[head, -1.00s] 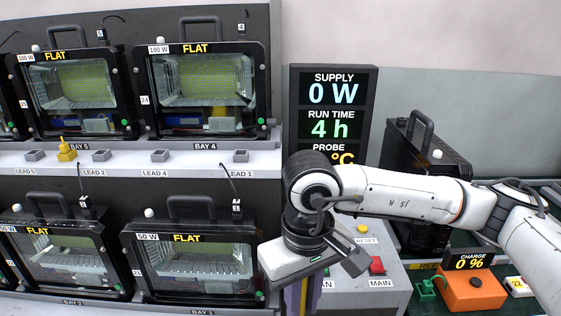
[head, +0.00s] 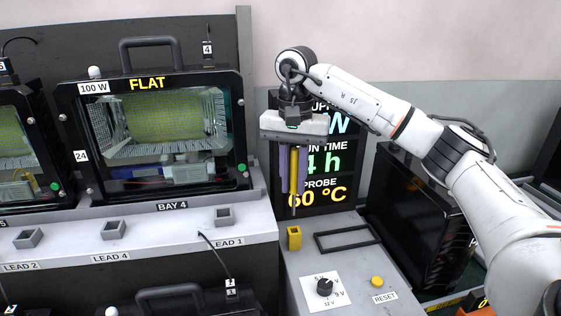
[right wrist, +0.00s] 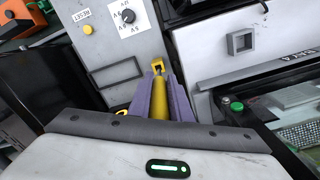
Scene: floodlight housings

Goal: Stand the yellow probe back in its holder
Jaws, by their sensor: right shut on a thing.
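My right gripper (head: 293,180) points straight down with its purple fingers shut on the yellow probe (head: 295,162). The probe hangs upright, its thin grey tip pointing down. The yellow holder (head: 294,238), a small square socket, stands on the grey console below. In the head view the tip appears just above the holder, with a small gap. In the right wrist view the probe (right wrist: 160,103) lies between the fingers, and the holder (right wrist: 157,67) shows just beyond their ends. My left gripper is not in view.
The display panel (head: 343,165), reading PROBE 60 °C, stands behind the probe. A black rectangular frame (head: 347,235), a rotary knob (head: 325,287) and a yellow RESET button (head: 377,282) are on the console. A floodlight (head: 155,130) stands at left, above grey lead sockets (head: 115,229).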

